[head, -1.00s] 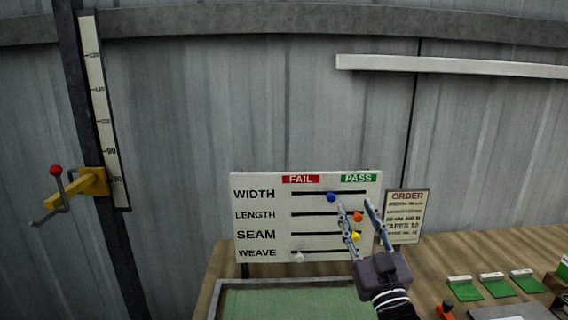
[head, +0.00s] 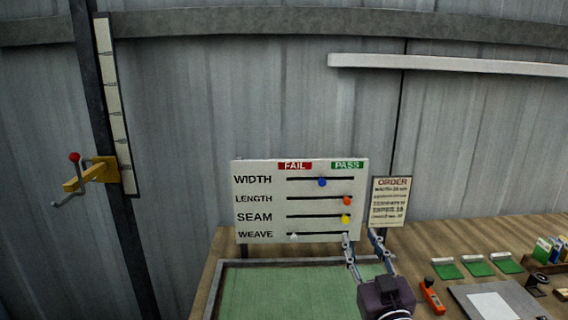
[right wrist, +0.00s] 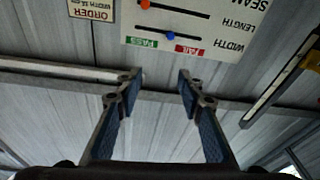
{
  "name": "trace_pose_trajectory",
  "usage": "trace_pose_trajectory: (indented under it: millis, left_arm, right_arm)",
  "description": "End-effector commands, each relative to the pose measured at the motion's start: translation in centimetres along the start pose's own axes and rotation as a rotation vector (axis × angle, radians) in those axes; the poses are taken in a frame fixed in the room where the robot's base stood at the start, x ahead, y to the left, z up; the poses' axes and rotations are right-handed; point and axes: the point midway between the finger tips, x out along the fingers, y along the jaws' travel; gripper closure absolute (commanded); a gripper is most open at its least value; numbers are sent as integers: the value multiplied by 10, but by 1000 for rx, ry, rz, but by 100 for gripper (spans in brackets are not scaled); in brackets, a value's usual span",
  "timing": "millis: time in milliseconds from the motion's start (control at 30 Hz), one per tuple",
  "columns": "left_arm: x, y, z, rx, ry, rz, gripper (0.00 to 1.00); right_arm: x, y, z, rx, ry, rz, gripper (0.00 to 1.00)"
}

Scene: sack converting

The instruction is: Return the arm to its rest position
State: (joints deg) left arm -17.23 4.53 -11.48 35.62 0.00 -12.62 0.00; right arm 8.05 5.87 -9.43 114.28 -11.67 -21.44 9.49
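My right gripper (head: 360,236) is at the lower right of the white FAIL/PASS board (head: 262,208) in the head view, its fingers apart with nothing between them. The right wrist view also shows the open fingers (right wrist: 158,78) below the upside-down board. On the board, the blue knob (head: 322,182) is near mid-slot on WIDTH. The orange knob (head: 347,201) on LENGTH and the yellow knob (head: 346,218) on SEAM sit toward the PASS side. The white knob (head: 293,238) on WEAVE is at the FAIL side. My left gripper is out of view.
A green mat (head: 285,292) lies in a framed bench area below the board. An ORDER sheet (head: 389,202) stands to its right. Green swatches (head: 478,268), an orange tool (head: 432,296) and a grey plate (head: 500,301) lie on the bench at right. A yellow bracket (head: 92,174) with a red-knobbed lever juts out at left.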

Motion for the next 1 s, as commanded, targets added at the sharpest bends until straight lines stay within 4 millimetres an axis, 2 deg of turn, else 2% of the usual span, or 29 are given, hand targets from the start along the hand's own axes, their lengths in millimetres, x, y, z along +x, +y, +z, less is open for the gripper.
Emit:
trace_pose_trajectory:
  millis: [167, 267, 367, 467, 500, 600, 800, 1000]
  left_arm:
    - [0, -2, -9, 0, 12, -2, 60]
    - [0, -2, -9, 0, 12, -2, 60]
    - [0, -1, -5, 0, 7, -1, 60]
    - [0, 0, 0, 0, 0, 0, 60]
    - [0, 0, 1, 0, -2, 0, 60]
    - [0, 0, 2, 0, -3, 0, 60]
    - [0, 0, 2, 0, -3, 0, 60]
    - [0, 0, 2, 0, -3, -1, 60]
  right_arm:
    - [-31, 0, 51, 11, -170, 8, 65]
    - [-56, -2, 84, 19, -290, 9, 65]
    - [-94, -4, 124, 26, -444, 6, 65]
    - [-150, -10, 169, 34, -644, -6, 65]
    - [-177, -12, 185, 36, -729, -14, 65]
    - [-239, -19, 214, 41, -919, -37, 65]
    - [-338, -29, 239, 42, -1196, -85, 65]
    - [-417, -36, 242, 42, -1404, -134, 65]
